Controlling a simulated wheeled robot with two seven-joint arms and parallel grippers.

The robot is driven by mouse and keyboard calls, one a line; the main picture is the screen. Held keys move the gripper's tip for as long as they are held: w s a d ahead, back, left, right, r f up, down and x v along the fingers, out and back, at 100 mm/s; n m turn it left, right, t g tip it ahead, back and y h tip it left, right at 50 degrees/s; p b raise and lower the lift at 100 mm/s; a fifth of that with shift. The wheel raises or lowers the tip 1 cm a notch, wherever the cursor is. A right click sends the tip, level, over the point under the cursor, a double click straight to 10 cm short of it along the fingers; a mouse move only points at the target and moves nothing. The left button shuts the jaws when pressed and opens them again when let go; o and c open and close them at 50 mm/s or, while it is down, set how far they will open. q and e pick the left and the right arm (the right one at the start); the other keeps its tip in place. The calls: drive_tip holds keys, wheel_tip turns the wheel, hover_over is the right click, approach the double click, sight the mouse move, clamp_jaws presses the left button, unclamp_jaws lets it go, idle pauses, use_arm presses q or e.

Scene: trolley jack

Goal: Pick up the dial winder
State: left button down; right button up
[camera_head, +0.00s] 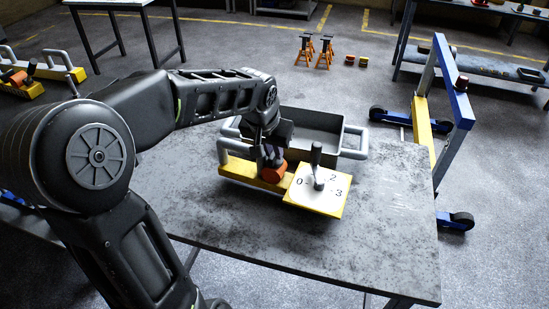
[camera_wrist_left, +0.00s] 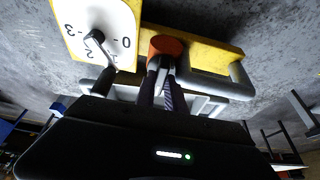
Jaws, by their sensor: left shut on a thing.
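The dial winder stands on the grey table as a yellow-framed unit with a white dial plate (camera_head: 325,195) marked 0, 2 and 3. A dark lever (camera_head: 317,165) rises from the dial; the lever (camera_wrist_left: 97,46) and plate also show in the left wrist view. Beside the dial, an orange-based handle (camera_head: 273,172) sits at the yellow bar (camera_head: 238,170). My left gripper (camera_head: 270,150) is over this orange base from above, its fingers (camera_wrist_left: 166,85) closed together on the narrow handle part. The fingers partly hide the handle. My right gripper is not in view.
A dark open tray (camera_head: 310,130) with grey side handles adjoins the yellow bar. The grey table (camera_head: 390,220) is clear to the right and front. A blue and yellow hoist (camera_head: 450,80) stands right of the table. Orange stands (camera_head: 325,52) are on the floor behind.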

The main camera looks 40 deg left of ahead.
use_arm(q)
wheel_tip(320, 180, up, 8)
drive_tip(key=shift+f, duration=0.25)
idle(0.6)
